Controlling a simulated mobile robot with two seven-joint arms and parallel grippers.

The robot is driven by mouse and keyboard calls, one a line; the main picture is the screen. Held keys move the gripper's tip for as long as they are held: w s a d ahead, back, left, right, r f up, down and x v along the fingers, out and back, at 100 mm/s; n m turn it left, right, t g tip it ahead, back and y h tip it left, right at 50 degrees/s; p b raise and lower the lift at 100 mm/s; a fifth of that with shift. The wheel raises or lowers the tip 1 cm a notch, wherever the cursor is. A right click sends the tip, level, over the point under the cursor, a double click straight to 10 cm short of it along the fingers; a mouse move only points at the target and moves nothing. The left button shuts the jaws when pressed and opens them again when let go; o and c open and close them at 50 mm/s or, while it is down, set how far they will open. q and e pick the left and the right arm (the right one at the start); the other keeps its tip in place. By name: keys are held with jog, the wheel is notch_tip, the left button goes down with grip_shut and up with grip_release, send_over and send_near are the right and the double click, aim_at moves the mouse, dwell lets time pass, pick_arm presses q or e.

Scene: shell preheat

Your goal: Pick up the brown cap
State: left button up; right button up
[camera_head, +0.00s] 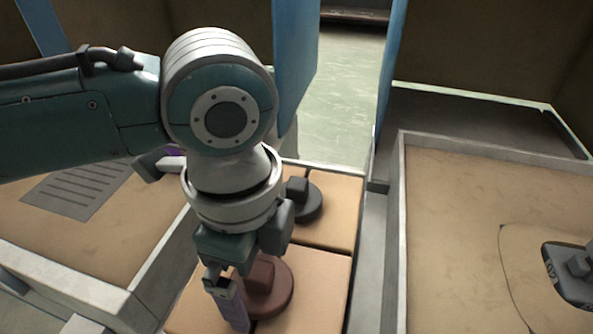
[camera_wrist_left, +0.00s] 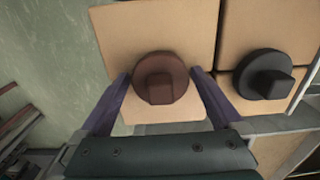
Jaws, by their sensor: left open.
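The brown cap (camera_head: 262,283) is a round disc with a raised block grip. It sits on a tan square panel (camera_head: 318,290), partly behind my left gripper (camera_head: 236,298) in the head view. In the left wrist view the brown cap (camera_wrist_left: 160,68) lies between the two purple fingers of my left gripper (camera_wrist_left: 159,82). The gripper is open, with one finger on each side of the cap. Whether the fingers touch it, I cannot tell. My right gripper is not in view.
A black cap (camera_head: 310,205) of similar shape sits on a neighbouring panel, close to one finger in the left wrist view (camera_wrist_left: 262,75). Raised rims edge a tray at left and a tray (camera_head: 465,200) at right. A dark corded device (camera_head: 568,272) lies in the right tray.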

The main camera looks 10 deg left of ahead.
pick_arm(q)
jog(key=c, duration=1.1)
jog(key=shift+r, duration=0.1)
